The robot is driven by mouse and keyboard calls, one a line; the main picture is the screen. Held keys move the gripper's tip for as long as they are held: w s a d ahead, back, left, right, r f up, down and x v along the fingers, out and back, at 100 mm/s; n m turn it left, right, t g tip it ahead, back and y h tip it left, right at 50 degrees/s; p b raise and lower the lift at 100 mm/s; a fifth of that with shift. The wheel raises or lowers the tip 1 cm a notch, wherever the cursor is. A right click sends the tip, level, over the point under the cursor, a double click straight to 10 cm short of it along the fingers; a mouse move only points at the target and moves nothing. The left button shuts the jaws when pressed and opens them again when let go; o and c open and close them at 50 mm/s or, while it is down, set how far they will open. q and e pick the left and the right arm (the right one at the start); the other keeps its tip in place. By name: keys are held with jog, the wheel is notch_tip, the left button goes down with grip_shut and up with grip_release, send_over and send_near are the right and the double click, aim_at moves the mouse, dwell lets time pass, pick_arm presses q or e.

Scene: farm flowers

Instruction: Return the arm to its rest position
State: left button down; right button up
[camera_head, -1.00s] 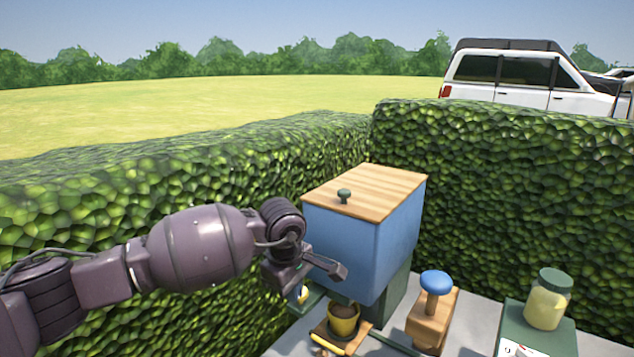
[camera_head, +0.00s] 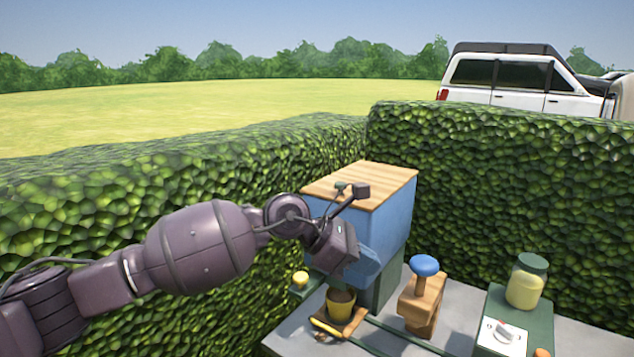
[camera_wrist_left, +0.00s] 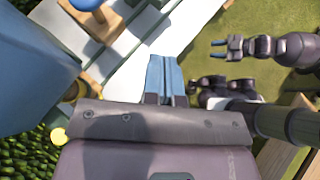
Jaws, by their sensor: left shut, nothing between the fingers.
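My left arm (camera_head: 200,245) reaches in from the left in the head view. Its gripper (camera_head: 366,262) is in front of the blue box (camera_head: 392,222) with the wooden lid (camera_head: 365,183), and overlaps its face in the picture. I cannot tell if it touches the box. In the left wrist view its blue fingers (camera_wrist_left: 165,72) lie together, shut and empty. My right gripper (camera_wrist_left: 225,48) shows in the left wrist view, with its two fingers apart and nothing between them.
Below the box are a yellow pot (camera_head: 341,304) with soil and a yellow knob (camera_head: 300,278). To the right stand a wooden block with a blue knob (camera_head: 425,265), a jar (camera_head: 526,285) and a dial plate (camera_head: 502,337). Hedges (camera_head: 500,190) close in behind and left.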

pick_arm(q)
notch_tip(320, 180, up, 5)
jog(key=s+d+n+h, duration=0.2)
jog(key=n+h, duration=0.3)
jog(key=w+a+n+t+h, duration=0.1)
jog(key=w+a+n+t, duration=0.1)
jog(key=a+n+t, duration=0.65)
jog(key=w+a+n+t+h, duration=0.15)
jog(key=n+t, duration=0.35)
jog(key=n, duration=0.9)
jog(key=s+a+f+n+t+y, duration=0.2)
jog(key=a+f+n+t+y, duration=0.2)
jog(key=a+f+n+y, duration=1.25)
jog(key=s+a+f+n+g+y, duration=0.1)
jog(key=s+a+f+n+g, duration=0.2)
jog(key=s+f, duration=0.9)
jog(key=s+a+f+n+g+y, duration=0.1)
jog(key=s+a+f+n+g, duration=0.2)
jog(key=s+f, duration=0.9)
jog(key=a+f+n, duration=0.1)
jog(key=a+n, duration=0.2)
jog(key=a, duration=0.2)
jog(key=shift+s+a+n, duration=0.3)
jog(key=shift+s, duration=0.05)
pick_arm(e)
jog(key=shift+s+d+f, duration=0.1)
jog(key=shift+s+f, duration=0.2)
jog(key=shift+s, duration=0.15)
